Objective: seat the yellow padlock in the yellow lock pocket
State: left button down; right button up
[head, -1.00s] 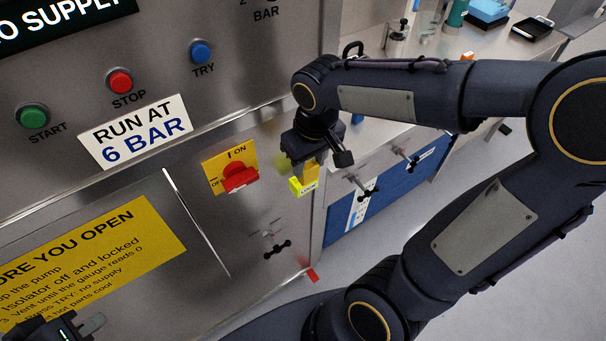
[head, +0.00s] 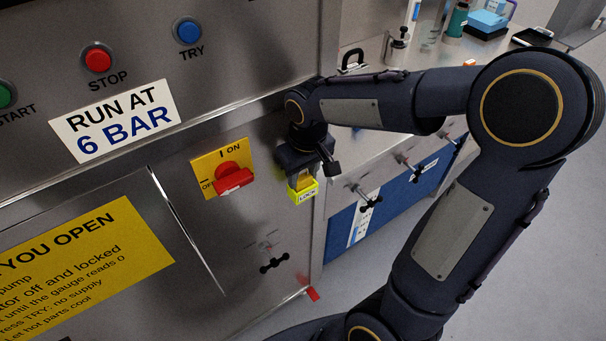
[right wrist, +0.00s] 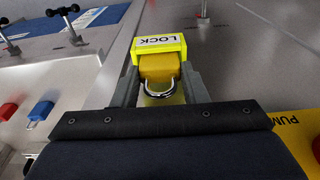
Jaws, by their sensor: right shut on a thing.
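The yellow lock pocket (head: 303,194), bright yellow with a LOCK label, is on the steel cabinet near its right edge; it also shows in the right wrist view (right wrist: 158,43). My right gripper (head: 301,172) points down just above it, shut on the yellow padlock (head: 305,182). In the right wrist view, the padlock's orange-yellow body (right wrist: 160,68) is between the fingers, its metal shackle toward my wrist. The body's far end meets the pocket's rim and is partly hidden, so I cannot tell how deep it sits. My left gripper is out of view.
A red rotary isolator on a yellow plate (head: 228,175) is just left of the pocket. A small black-handled valve (head: 273,262) is below. The workbench (head: 375,150) with bottles and boxes stands to the right. Small red (right wrist: 8,110) and blue (right wrist: 42,110) objects show in the right wrist view.

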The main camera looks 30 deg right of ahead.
jog(key=shift+f, duration=0.15)
jog(key=o, duration=1)
notch_tip(320, 180, up, 11)
jog(key=s, duration=0.1)
jog(key=s+a+f+m+t+y, duration=0.1)
jog(key=s+f, duration=0.1)
jog(key=s, duration=0.3)
jog(key=s+a+f+t+y, duration=0.1)
jog(key=s+f, duration=0.1)
jog(key=s, duration=0.3)
jog(key=s+a+f+m+t+y, duration=0.1)
jog(key=s+a+f+t, duration=0.1)
jog(key=s, duration=0.4)
jog(key=shift+a+m+y, duration=0.1)
jog(key=shift+m+y, duration=0.2)
jog(key=shift+y, duration=0.1)
